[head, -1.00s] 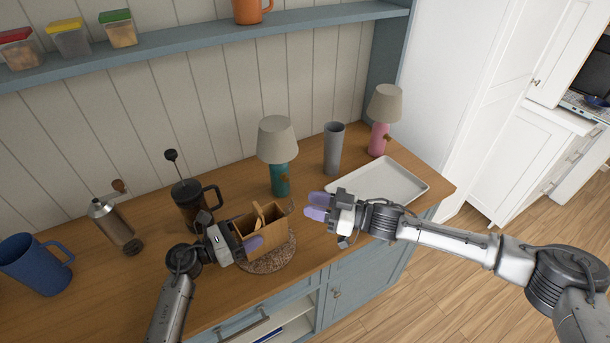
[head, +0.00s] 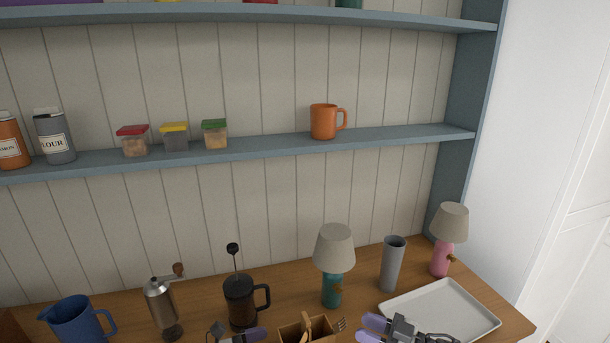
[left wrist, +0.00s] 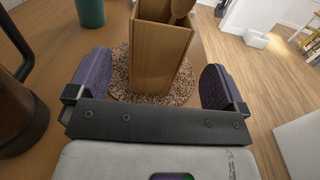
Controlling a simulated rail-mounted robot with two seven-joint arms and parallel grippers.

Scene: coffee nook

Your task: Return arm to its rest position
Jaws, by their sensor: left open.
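My left gripper (left wrist: 155,85) is open in the left wrist view, its two purple fingers wide apart. A wooden utensil box (left wrist: 160,60) stands upright on a round speckled mat (left wrist: 120,85) ahead, between the lines of the fingers; neither finger appears to touch it. In the head view the left gripper (head: 238,336) is at the bottom edge, left of the box (head: 292,333), mostly cut off. My right gripper (head: 372,329) is at the bottom edge, right of the box and in front of the tray; its finger gap is unclear. I see nothing held in it.
On the counter stand a blue jug (head: 75,322), grinder (head: 162,308), French press (head: 240,303), teal lamp (head: 332,290), grey cup (head: 392,265), pink lamp (head: 441,258) and white tray (head: 478,312). An orange mug (head: 323,123) sits on the shelf (head: 270,148) above.

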